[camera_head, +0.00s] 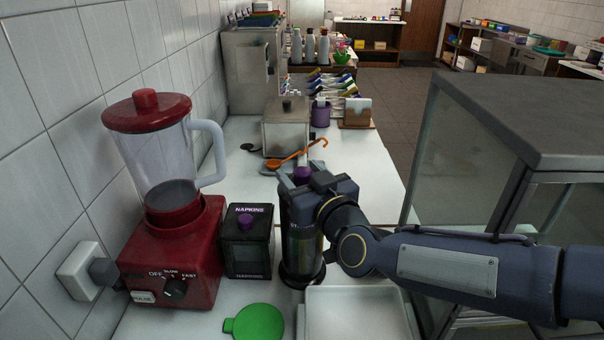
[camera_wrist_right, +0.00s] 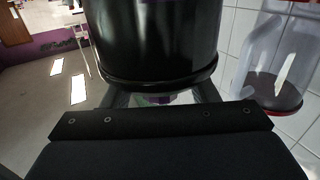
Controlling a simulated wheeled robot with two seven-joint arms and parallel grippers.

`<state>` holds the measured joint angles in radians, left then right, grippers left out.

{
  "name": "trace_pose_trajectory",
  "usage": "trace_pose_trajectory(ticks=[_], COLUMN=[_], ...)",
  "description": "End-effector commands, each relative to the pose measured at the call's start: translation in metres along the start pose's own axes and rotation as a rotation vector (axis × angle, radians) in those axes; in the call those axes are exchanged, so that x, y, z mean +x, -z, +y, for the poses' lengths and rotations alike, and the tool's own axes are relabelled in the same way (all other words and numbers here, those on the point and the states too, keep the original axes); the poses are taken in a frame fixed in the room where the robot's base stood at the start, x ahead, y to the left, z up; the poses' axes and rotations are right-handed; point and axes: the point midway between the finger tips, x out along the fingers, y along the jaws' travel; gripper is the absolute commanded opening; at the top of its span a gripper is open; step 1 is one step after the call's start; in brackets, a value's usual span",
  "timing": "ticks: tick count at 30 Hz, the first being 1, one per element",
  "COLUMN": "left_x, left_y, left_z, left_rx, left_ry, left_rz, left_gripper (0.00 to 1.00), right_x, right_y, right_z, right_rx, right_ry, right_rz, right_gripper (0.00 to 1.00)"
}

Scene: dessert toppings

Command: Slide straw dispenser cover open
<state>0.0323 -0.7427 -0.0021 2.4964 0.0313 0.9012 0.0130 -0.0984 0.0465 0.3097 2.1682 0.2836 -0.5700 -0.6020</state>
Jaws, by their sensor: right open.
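The straw dispenser (camera_head: 301,252) is a dark upright cylinder with a purple knob (camera_head: 302,174) on top. It stands on the white counter, right of the napkin box. My right gripper (camera_head: 300,184) comes in from the right at its upper part, with the jaws open. The gripper hides much of the dispenser's top and upper side, so I cannot tell how the cover sits or whether the fingers touch it. In the right wrist view a glossy black cylinder (camera_wrist_right: 152,40) fills the top middle, close in front of the fingers. My left gripper is not in view.
A red blender (camera_head: 170,245) and a black napkin box (camera_head: 247,242) stand to the left. A white tray (camera_head: 358,291) and a green lid (camera_head: 258,323) lie in front. A glass-sided case (camera_head: 470,150) stands right. A metal box (camera_head: 286,135) is behind.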

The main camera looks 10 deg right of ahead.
Motion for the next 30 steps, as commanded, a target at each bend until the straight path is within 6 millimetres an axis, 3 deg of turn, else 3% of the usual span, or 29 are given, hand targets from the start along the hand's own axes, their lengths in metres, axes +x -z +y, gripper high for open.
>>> trace_pose_trajectory(ticks=[5,18,25,30], left_x=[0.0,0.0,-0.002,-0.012], left_y=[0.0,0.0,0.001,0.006], left_z=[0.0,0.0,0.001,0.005], left_rx=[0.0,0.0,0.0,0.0], left_ry=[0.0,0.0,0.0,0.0], left_rz=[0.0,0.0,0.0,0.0], left_gripper=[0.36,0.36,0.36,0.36], right_x=[0.0,0.0,0.0,0.0], right_y=[0.0,-0.001,0.003,0.018], right_z=[0.0,0.0,0.0,0.0], right_rx=[0.0,0.0,0.0,0.0], right_ry=[0.0,0.001,0.001,0.001], right_rz=[0.0,-0.001,-0.001,-0.002], right_gripper=[0.53,0.0,0.0,0.0])
